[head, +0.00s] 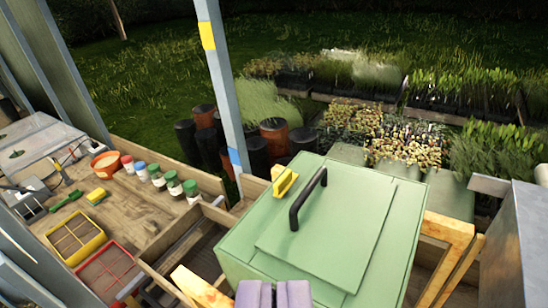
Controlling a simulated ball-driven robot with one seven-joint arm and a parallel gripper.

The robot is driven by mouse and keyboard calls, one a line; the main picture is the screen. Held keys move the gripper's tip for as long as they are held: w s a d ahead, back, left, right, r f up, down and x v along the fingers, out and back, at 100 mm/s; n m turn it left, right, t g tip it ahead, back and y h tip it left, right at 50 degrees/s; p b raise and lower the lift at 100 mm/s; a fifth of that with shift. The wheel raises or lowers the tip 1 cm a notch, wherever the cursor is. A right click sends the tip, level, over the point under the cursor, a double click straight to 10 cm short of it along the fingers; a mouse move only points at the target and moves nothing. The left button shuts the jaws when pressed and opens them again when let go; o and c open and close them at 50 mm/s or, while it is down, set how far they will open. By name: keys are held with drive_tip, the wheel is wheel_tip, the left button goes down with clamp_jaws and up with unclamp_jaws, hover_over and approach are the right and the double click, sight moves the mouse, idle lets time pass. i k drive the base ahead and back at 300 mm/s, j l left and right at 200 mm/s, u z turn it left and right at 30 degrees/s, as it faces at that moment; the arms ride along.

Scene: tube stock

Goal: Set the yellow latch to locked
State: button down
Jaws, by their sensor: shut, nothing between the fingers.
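The yellow latch (285,183) sits on the top of a green box (335,220), near the lid's far left edge. A black handle (307,197) arches from the lid just right of the latch. My gripper (273,290) shows at the bottom edge of the picture, its two greyish-purple fingers shut and empty. It is apart from the latch, which lies well above it in the picture.
A blue-grey post (222,90) rises behind the latch. On the left, a wooden bench (135,205) holds jars, a yellow-rimmed tray (75,238) and a red-rimmed tray (108,273). A grey metal box (520,245) stands at right. Wooden rails flank the green box.

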sight(285, 182)
drive_tip(key=i+j+z, duration=0.2)
drive_tip(key=j+z, duration=0.15)
drive_tip(key=j, duration=0.3)
drive_tip(key=i+j+z, duration=0.2)
drive_tip(key=j, duration=0.15)
drive_tip(key=j+z, duration=0.2)
drive_tip(key=j, duration=0.15)
drive_tip(key=i, duration=0.05)
